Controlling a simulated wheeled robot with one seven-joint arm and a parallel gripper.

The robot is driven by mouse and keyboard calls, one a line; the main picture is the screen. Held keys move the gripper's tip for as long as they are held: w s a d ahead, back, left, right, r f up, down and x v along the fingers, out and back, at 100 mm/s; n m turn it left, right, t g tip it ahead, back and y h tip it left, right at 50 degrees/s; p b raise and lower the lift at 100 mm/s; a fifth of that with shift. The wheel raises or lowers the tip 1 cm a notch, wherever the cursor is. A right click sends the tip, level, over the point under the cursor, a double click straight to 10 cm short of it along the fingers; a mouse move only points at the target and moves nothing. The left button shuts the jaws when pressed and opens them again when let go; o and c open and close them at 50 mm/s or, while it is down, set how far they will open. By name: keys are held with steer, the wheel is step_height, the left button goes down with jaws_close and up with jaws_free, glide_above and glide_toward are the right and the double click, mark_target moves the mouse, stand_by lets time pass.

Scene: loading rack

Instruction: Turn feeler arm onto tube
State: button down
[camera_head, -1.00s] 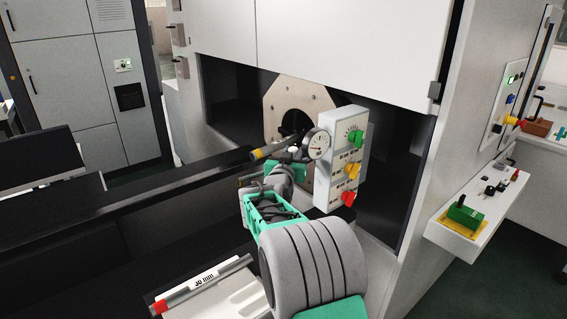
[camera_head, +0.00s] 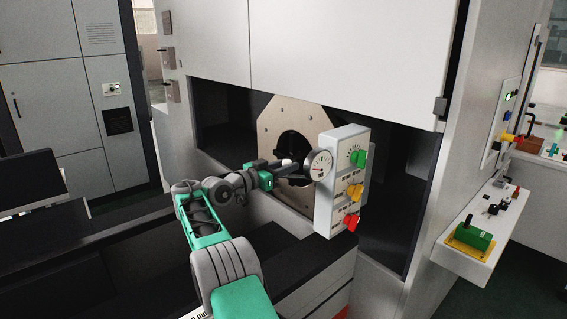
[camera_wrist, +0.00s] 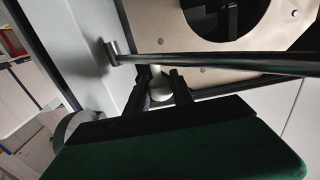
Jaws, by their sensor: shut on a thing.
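The feeler arm shows in the wrist view as a dark thin rod (camera_wrist: 215,60) crossing in front of the plate, with a short bent tip at its left end. A pale round knob (camera_wrist: 158,87) sits just below the rod. My gripper (camera_wrist: 160,92) has its dark fingers on both sides of this knob and is shut on it. In the head view my gripper (camera_head: 270,172) is left of the dial gauge (camera_head: 319,165), and the knob shows as a white spot (camera_head: 287,163). I cannot make out the tube for certain.
A beige plate (camera_head: 268,132) with a round dark opening stands behind my gripper. A white control box (camera_head: 337,205) with green, yellow and red knobs stands close on the right. A long dark rail (camera_head: 70,235) runs along the left.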

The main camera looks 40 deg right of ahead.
steer(key=shift+d, duration=0.15)
stand_by(0.3)
steer(key=c, duration=1.4)
jaws_free()
steer(key=shift+s, duration=0.1)
